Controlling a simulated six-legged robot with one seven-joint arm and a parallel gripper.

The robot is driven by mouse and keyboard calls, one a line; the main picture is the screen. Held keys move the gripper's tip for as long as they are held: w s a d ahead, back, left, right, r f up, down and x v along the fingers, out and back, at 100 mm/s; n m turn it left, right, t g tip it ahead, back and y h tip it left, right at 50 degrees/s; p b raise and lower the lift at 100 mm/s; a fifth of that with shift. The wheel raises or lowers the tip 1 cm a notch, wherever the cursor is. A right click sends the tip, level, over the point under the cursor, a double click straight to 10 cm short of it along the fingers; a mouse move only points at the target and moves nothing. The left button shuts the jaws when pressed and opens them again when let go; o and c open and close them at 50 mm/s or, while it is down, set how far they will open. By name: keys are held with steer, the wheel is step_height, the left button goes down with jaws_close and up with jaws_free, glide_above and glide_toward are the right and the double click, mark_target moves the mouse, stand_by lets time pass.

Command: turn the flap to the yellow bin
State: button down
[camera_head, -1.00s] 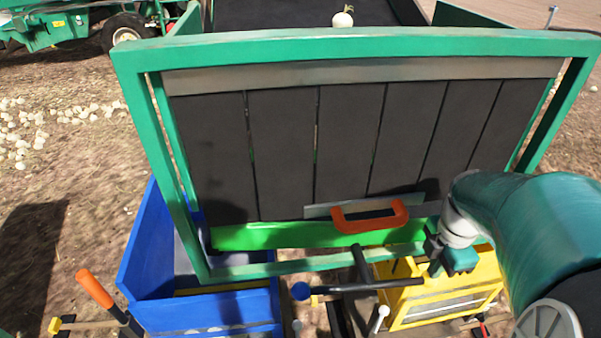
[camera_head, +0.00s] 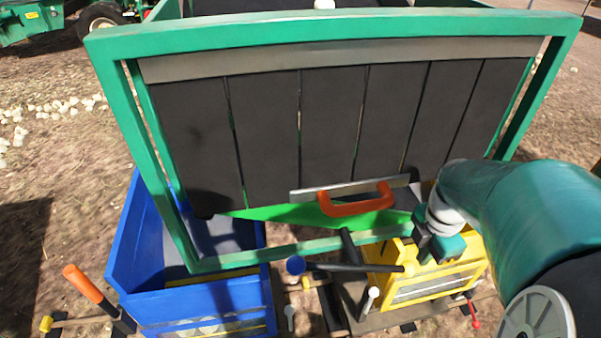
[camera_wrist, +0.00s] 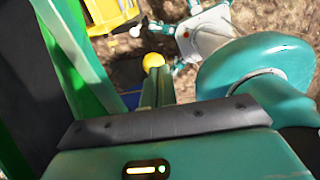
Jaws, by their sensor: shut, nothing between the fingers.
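The dark T-shaped lever (camera_head: 347,267) sits below the slatted panel, with a blue ball (camera_head: 295,265) on its left end and a yellow ball (camera_head: 408,270) on its right end. The flap itself cannot be told apart clearly. My gripper (camera_head: 428,256) is shut and empty, just right of the yellow ball in the head view. In the wrist view the yellow ball (camera_wrist: 153,60) shows at the tips of my fingers (camera_wrist: 152,88); contact cannot be told. The yellow bin (camera_head: 440,285) stands at the lower right, partly behind my gripper. The blue bin (camera_head: 190,300) stands at the left.
The black slatted panel (camera_head: 330,120) with its green frame and an orange handle (camera_head: 355,201) rises close above the lever. An orange-gripped lever (camera_head: 83,284) stands at lower left. White-knobbed levers (camera_head: 369,297) stand in front. Open ground lies left.

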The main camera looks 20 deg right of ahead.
steer(key=s+r, duration=0.3)
steer(key=shift+s+a+r, duration=0.3)
steer(key=shift+a, duration=0.1)
